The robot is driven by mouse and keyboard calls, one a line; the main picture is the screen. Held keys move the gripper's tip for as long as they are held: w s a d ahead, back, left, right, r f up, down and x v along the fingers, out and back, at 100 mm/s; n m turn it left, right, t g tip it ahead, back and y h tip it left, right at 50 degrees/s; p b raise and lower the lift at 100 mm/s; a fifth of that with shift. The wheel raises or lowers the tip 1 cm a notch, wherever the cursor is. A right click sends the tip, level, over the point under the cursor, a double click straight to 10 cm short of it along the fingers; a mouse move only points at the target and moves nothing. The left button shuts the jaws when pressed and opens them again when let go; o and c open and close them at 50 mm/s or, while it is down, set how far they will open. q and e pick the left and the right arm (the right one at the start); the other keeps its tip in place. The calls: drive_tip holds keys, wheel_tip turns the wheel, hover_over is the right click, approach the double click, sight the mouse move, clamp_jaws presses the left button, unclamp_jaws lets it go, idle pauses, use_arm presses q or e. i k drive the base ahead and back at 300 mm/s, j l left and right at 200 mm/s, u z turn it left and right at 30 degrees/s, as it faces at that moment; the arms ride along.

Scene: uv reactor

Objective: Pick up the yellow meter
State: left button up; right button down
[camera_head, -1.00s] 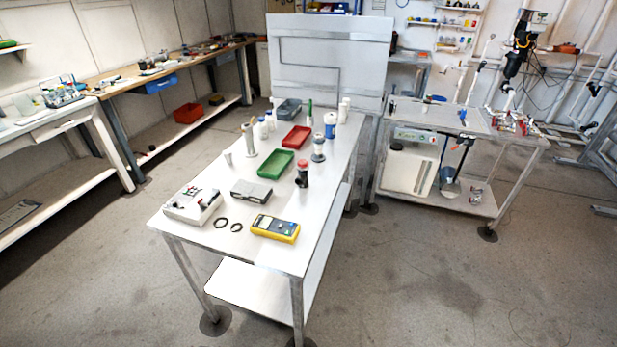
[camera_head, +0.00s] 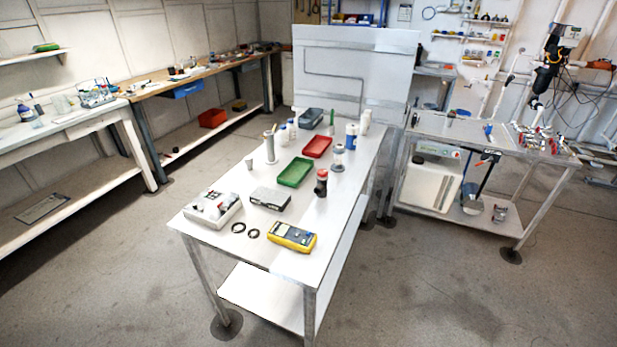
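The yellow meter (camera_head: 292,237) lies flat near the front right corner of the white table (camera_head: 275,262) in the middle of the view. It has a yellow body with a dark blue face. Its top is uncovered and nothing touches it. Neither of my grippers shows in the head view.
Two black rings (camera_head: 246,230) lie left of the meter. A white box (camera_head: 212,208), a grey case (camera_head: 270,198), a dark red-topped bottle (camera_head: 321,183) and a green tray (camera_head: 295,172) stand behind. Open floor (camera_head: 430,290) lies right of the table.

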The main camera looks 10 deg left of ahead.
sight(283, 233)
drive_tip(key=i+j, duration=0.15)
drive_tip(key=j, duration=0.35)
drive_tip(key=i+j, duration=0.1)
drive_tip(key=j, duration=0.35)
drive_tip(key=i+j+z, duration=0.1)
drive_tip(key=j, duration=0.4)
drive_tip(key=i+j, duration=0.15)
drive_tip(key=j, duration=0.35)
drive_tip(key=i+j, duration=0.15)
drive_tip(key=j, duration=0.3)
